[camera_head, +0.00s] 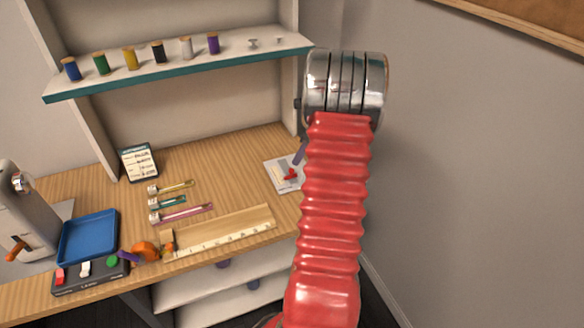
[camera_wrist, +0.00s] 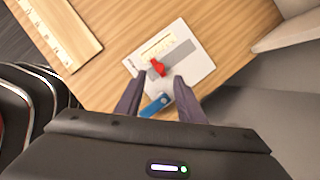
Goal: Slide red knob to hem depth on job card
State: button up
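The red knob (camera_wrist: 157,67) sits on a white plate (camera_wrist: 197,66) with a grey bar and a pale marked scale (camera_wrist: 160,46). In the head view the knob (camera_head: 291,174) and plate (camera_head: 274,181) lie at the desk's right side, partly behind my arm. My gripper (camera_wrist: 158,78) is open, its dark purple fingers on either side just short of the knob in the picture, with nothing held. Whether they touch the plate I cannot tell. The job card (camera_head: 138,162) stands upright at the back left of the desk; its handwriting is too small to read.
A blue piece (camera_wrist: 155,104) shows between my fingers. A wooden ruler board (camera_head: 222,232) lies at the desk's front edge, with several coloured tools behind it. A blue tray (camera_head: 88,238) stands left. The spool shelf (camera_head: 180,62) is above; a wall is right.

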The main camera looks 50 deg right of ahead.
aim_at(291, 169)
jog(key=x, duration=0.7)
jog(key=shift+w+f, duration=0.15)
jog(key=shift+f, duration=0.1)
jog(key=shift+c, duration=0.3)
grip_shut()
